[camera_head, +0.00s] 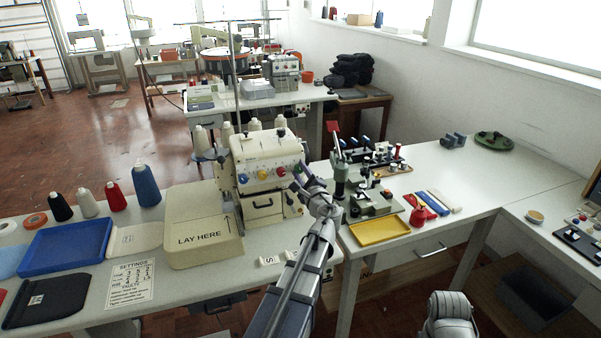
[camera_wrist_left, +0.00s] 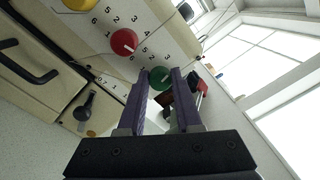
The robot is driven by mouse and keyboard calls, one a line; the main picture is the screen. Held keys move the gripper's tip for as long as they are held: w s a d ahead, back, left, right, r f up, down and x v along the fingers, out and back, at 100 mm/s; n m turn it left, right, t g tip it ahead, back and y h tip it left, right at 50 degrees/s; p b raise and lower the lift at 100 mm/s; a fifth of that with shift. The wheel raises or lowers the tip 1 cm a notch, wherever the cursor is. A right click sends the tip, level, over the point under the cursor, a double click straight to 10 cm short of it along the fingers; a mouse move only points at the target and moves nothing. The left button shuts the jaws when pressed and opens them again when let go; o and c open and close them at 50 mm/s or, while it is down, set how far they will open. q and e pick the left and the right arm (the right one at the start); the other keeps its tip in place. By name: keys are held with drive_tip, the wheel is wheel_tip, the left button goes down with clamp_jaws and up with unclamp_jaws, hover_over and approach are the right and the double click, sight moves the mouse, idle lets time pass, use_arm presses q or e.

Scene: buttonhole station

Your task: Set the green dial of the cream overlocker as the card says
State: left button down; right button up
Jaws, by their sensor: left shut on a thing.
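The cream overlocker (camera_head: 265,150) stands on the white table, with blue, yellow and red dials (camera_head: 283,171) in a row on its front. The green dial (camera_wrist_left: 160,79) shows in the left wrist view, between the purple fingers of my left gripper (camera_wrist_left: 161,82), which is shut on it. A pale pointer line runs across the dial. Its scale numbers are partly hidden by the fingers. In the head view my left gripper (camera_head: 301,172) is at the right end of the dial row and covers the green dial. The settings card (camera_head: 130,285) lies front left, its lines too small to read surely.
The red dial (camera_wrist_left: 124,42) sits close beside my left fingers. A cream "LAY HERE" plate (camera_head: 203,240) adjoins the machine. A green-grey press (camera_head: 341,175) and a yellow tray (camera_head: 379,230) stand close right of my left arm. A blue tray (camera_head: 65,252) lies left.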

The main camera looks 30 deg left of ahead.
use_arm(q)
drive_tip(key=m, duration=0.4)
drive_tip(key=shift+m, duration=0.4)
drive_tip(key=m, duration=0.3)
drive_tip(key=shift+m, duration=0.4)
drive_tip(key=m, duration=0.4)
drive_tip(key=shift+p, duration=0.35)
drive_tip(key=shift+m+h, duration=0.3)
drive_tip(key=shift+m, duration=1.7)
drive_tip(key=c, duration=0.6)
unclamp_jaws()
drive_tip(key=v, duration=0.8)
